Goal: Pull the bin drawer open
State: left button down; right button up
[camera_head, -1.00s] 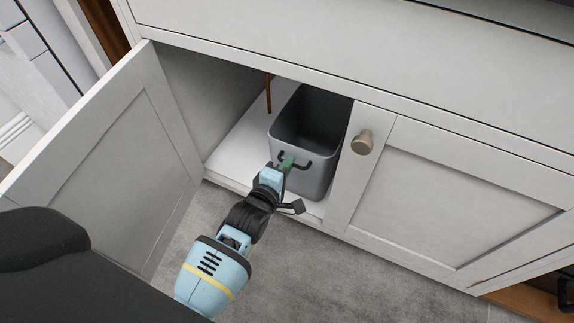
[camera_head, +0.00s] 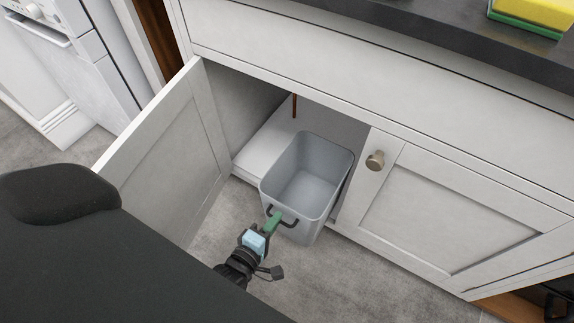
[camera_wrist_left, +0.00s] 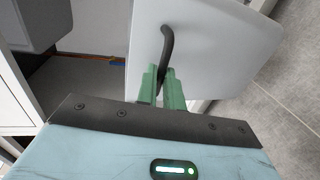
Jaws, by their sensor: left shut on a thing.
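The grey bin drawer (camera_head: 309,178) stands partly out of the open cabinet, its front beyond the cabinet's front edge. Its inside looks empty. A dark curved handle (camera_head: 289,221) is on its front face. My left gripper (camera_head: 273,222) is shut on this handle. In the left wrist view, the green fingers (camera_wrist_left: 163,88) close around the dark handle (camera_wrist_left: 167,48), with the bin's pale front (camera_wrist_left: 210,50) behind it. My right gripper is not in view.
The left cabinet door (camera_head: 165,150) stands open beside the bin. The right door (camera_head: 450,210) with a round knob (camera_head: 375,160) is closed. A dark counter with a yellow and green sponge (camera_head: 535,15) is above. Floor in front is clear.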

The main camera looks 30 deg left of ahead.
pick_arm(q)
jog(key=v, duration=0.2)
jog(key=f+p+v, duration=0.1)
jog(key=v, duration=0.2)
jog(key=shift+s, duration=0.45)
jog(key=c, duration=1.6)
grip_release()
jog(key=shift+o, duration=0.2)
jog(key=p+v, duration=0.1)
jog(key=v, duration=0.6)
jog(key=shift+s+p, duration=0.35)
jog(key=shift+s, duration=0.05)
jog(key=shift+r, duration=0.1)
